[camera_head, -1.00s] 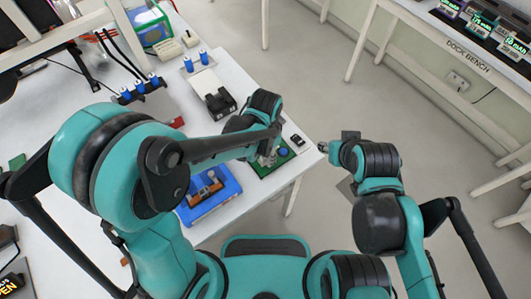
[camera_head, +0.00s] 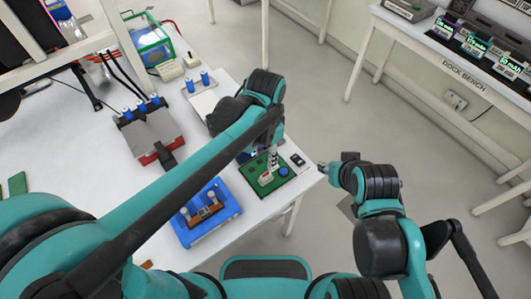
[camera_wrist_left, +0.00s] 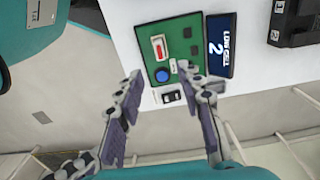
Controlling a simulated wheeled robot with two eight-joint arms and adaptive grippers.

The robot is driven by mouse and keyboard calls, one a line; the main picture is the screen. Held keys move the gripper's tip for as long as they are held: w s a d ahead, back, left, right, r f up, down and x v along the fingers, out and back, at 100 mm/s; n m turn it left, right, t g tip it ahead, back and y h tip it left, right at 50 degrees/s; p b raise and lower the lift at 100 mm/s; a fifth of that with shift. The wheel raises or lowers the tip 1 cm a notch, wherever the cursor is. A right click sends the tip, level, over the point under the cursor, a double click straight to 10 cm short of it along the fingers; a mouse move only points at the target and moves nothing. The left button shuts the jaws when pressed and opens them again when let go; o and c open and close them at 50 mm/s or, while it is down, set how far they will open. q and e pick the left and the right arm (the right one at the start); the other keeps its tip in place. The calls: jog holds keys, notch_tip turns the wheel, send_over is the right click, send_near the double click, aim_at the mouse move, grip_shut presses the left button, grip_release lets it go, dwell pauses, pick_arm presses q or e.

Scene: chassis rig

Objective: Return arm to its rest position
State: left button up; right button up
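My left arm reaches in from the left in the head view, and its gripper (camera_head: 273,158) hangs above the green board (camera_head: 286,190). In the left wrist view the left gripper (camera_wrist_left: 165,112) has its two fingers spread wide with nothing between them.
A blue tray (camera_head: 227,213) with a brown part lies left of the green board. A grey box with a red base (camera_head: 150,135) and a white plate with blue-capped posts (camera_head: 200,100) stand farther back. The dock bench (camera_head: 450,70) is at the right. Floor between is clear.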

dwell(0.5)
pick_arm(q)
jog(key=s+a+n+t, duration=0.2)
jog(key=a+n, duration=0.3)
jog(key=a, duration=0.4)
jog(key=s+a+r+n+t, duration=0.1)
jog(key=s+a+n+t, duration=0.2)
jog(key=a+n+t, duration=0.2)
jog(key=a, duration=0.3)
jog(key=shift+a+r+n+b, duration=0.3)
jog(key=shift+a+n+b, duration=0.05)
jog(key=shift+n, duration=0.05)
jog(key=shift+s, duration=0.1)
dwell(0.6)
